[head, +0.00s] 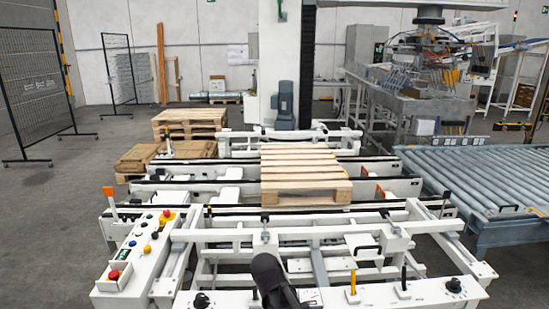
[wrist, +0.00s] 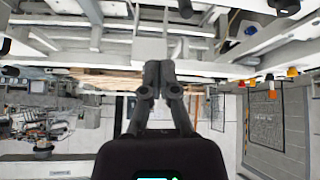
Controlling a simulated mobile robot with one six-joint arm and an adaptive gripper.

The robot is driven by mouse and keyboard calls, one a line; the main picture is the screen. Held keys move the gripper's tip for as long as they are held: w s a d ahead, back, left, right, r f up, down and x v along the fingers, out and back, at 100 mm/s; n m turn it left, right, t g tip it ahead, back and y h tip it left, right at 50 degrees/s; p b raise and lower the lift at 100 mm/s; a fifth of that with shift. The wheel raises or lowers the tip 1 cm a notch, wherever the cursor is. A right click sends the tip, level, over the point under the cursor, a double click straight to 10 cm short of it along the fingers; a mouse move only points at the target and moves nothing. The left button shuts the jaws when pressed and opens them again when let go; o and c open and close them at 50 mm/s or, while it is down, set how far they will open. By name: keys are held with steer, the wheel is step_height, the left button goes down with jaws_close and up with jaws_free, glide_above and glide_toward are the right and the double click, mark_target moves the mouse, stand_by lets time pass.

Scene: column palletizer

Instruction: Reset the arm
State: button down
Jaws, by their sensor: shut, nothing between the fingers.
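My gripper (wrist: 160,68) shows in the middle of the wrist view, its two dark fingers together with nothing between them. The wrist picture is upside down, with the white machine frame at the top and the wall at the bottom. The fingers point toward the white conveyor frame, and I see no contact. In the head view a dark part of my arm rises from the bottom edge, in front of the frame. My gripper's fingers cannot be made out there.
A wooden pallet (head: 305,168) lies on the white conveyor frame (head: 295,235). A control panel (head: 140,252) with coloured buttons stands at the left. More pallets (head: 190,121) are stacked behind. A roller conveyor (head: 478,185) is at the right. Open floor lies at the left, before mesh fences (head: 36,82).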

steer(key=s+d+r+m+g+p, duration=0.1)
steer(key=s+d+g+p, duration=0.1)
steer(key=s+d, duration=0.4)
steer(key=s+d+r+m+g+p, duration=0.1)
steer(key=s+d+g+p, duration=0.2)
steer(key=d, duration=1.2)
steer(key=s+g, duration=0.2)
steer(key=s, duration=0.2)
steer(key=shift+s+m+h, duration=0.25)
steer(key=shift+m+h, duration=0.05)
